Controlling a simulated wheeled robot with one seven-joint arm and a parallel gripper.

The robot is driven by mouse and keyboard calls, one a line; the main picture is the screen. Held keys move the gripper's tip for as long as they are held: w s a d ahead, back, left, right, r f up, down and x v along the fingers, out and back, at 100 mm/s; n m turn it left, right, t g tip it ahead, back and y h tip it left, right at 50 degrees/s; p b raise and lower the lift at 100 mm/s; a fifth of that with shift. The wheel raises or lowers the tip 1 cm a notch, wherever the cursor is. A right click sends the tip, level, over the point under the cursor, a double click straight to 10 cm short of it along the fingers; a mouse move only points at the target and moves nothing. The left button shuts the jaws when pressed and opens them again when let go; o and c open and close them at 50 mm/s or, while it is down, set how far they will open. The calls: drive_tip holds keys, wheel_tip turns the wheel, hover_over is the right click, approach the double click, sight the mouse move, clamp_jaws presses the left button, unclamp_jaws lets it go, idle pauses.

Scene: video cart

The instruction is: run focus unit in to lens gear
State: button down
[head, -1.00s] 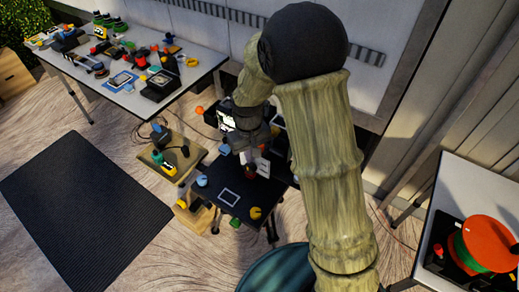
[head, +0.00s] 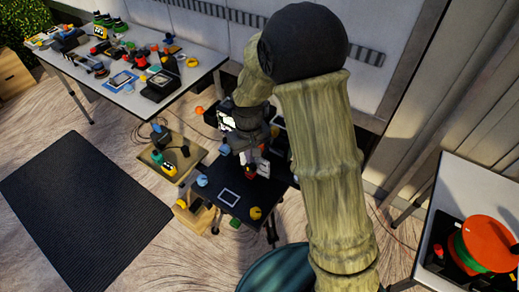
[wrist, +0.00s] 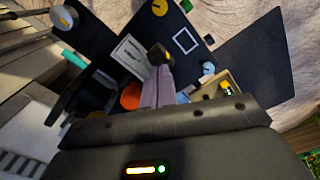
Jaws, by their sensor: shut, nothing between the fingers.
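My gripper (wrist: 160,88) is shut and empty in the wrist view, its pale fingers together over the dark cart top (wrist: 205,22). A small dark block with a yellowish face (wrist: 160,54) is just beyond the fingertips; I cannot tell whether they touch it. An orange-red round part (wrist: 130,96) is left of the fingers, partly hidden. I cannot tell for sure which part is the focus unit or the lens gear. In the head view my gripper (head: 249,160) is low over the cart top (head: 235,208), beside a white plate (head: 263,168), with much hidden by my arm.
A yellow round part (head: 255,213) and a blue one (head: 201,181) sit at the cart's edges. A wooden tray (head: 172,152) stands to its left. A crowded table (head: 205,66) is behind, and a side table (head: 480,190) at right. The black floor mat (head: 85,205) is clear.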

drive_tip(key=shift+w+d, duration=0.8)
drive_tip(key=shift+w, duration=0.15)
idle(0.6)
drive_tip(key=shift+a, duration=0.15)
drive_tip(key=shift+s, duration=0.1)
drive_tip(key=shift+s+a, duration=0.4)
drive_tip(key=shift+s, duration=0.1)
wheel_tip(320, 180, up, 7)
drive_tip(key=p, duration=0.6)
idle(0.5)
